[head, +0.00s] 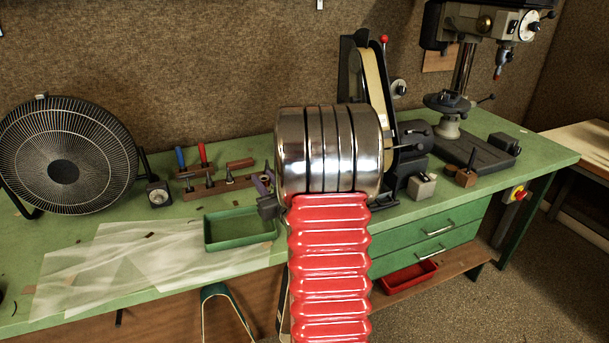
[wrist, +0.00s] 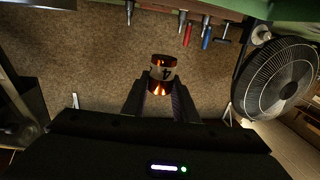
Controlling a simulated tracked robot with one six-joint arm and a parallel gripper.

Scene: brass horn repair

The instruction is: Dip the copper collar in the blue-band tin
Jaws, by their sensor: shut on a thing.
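My gripper (wrist: 160,97) is shut on the copper collar (wrist: 161,84) in the wrist view. The collar is a shiny orange-copper cylinder with a pale band bearing a dark mark, and it sits between the two dark fingertips. In the head view my chrome and red arm fills the middle, and I cannot make out the gripper or the collar there. I see no tin with a blue band in either view.
On the green bench (head: 555,150) stand a black fan (head: 66,170), a rack of hand tools (head: 225,183), a green tray (head: 240,246), a belt sander (head: 374,85) and a drill press (head: 463,75). Clear sheeting (head: 100,280) covers the front left. A red tray (head: 408,280) sits below.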

